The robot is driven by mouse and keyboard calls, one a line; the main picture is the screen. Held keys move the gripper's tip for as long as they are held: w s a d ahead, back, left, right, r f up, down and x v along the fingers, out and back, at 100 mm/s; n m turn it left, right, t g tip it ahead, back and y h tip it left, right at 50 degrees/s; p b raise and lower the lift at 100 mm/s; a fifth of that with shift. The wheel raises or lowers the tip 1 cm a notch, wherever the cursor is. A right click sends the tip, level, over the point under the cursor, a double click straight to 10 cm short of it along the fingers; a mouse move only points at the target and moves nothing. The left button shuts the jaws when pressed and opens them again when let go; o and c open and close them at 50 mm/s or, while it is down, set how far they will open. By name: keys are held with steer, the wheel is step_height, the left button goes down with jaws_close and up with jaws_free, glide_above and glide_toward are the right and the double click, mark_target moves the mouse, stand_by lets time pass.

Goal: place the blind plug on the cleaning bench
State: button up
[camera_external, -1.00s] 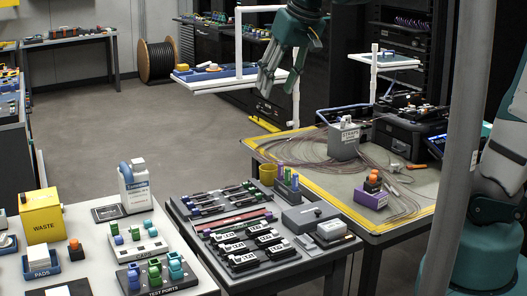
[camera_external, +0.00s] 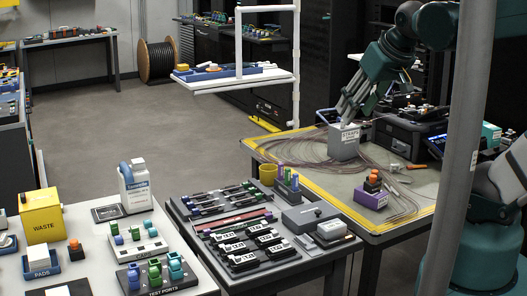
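My gripper (camera_external: 347,111) points down and left, just above or behind the grey labelled box (camera_external: 344,143) on the yellow-edged table. Its fingers are small here, and I cannot tell whether they are apart or hold anything. I cannot pick out the blind plug with certainty. The white bench (camera_external: 98,262) at the front left, with a yellow waste box (camera_external: 41,216), a pads tray (camera_external: 42,267), a white bottle (camera_external: 134,188) and a caps rack (camera_external: 139,243), looks like the cleaning bench. It stands well away from my gripper.
A dark table with a tray of black devices (camera_external: 243,241) stands between the white bench and the yellow-edged table (camera_external: 300,186). A purple box (camera_external: 371,199) with an orange-topped piece stands on the latter, near loose fibre coils. A grey pole (camera_external: 461,150) crosses the right side.

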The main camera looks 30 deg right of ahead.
steer(key=shift+s+d+f, duration=0.7)
steer(key=shift+s+d, duration=0.05)
steer(key=shift+s, duration=0.25)
stand_by(0.7)
